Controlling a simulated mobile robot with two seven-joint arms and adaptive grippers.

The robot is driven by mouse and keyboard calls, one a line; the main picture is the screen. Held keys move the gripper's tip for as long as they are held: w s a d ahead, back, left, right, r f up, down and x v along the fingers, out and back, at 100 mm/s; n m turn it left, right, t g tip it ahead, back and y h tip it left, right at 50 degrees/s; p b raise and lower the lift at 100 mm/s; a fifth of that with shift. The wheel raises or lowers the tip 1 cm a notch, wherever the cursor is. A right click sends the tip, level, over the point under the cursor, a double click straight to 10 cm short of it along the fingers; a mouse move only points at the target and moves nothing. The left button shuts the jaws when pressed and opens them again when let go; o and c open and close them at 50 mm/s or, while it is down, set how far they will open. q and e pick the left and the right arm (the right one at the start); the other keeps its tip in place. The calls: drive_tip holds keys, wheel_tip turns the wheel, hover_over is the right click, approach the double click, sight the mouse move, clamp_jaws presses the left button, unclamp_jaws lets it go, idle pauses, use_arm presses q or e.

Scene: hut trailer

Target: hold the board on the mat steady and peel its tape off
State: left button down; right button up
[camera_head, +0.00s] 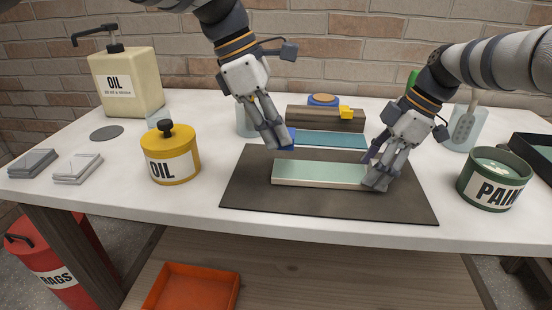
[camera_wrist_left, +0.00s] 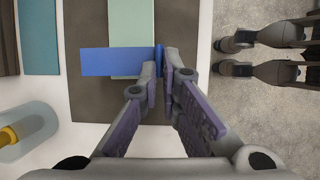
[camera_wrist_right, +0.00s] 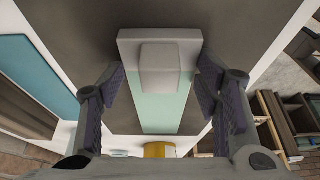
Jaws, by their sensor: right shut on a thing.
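The pale green board (camera_head: 318,172) lies flat on the dark mat (camera_head: 250,205). No blue tape shows on the board's top in the head view. My left gripper (camera_head: 280,143) is above the board's left part with its fingertips close together on the blue tape (camera_head: 290,138). In the left wrist view the tape (camera_wrist_left: 110,61) sticks out to one side, crossing over the board. My right gripper (camera_head: 378,178) is shut on the board's right end. In the right wrist view its fingers flank the board (camera_wrist_right: 160,108), with a pale grey block (camera_wrist_right: 160,65) between them.
A yellow oil can (camera_head: 172,160) stands left of the mat and a green paint tin (camera_head: 493,182) right of it. Behind the mat are a blue flat piece (camera_head: 330,140) and a wooden block (camera_head: 310,117). An orange tray (camera_head: 190,290) is below the bench.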

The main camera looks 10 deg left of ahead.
use_arm(q)
wheel_tip(320, 180, up, 7)
drive_tip(key=shift+r, duration=0.15)
idle(0.7)
idle(0.4)
use_arm(e)
drive_tip(key=o, duration=1.3)
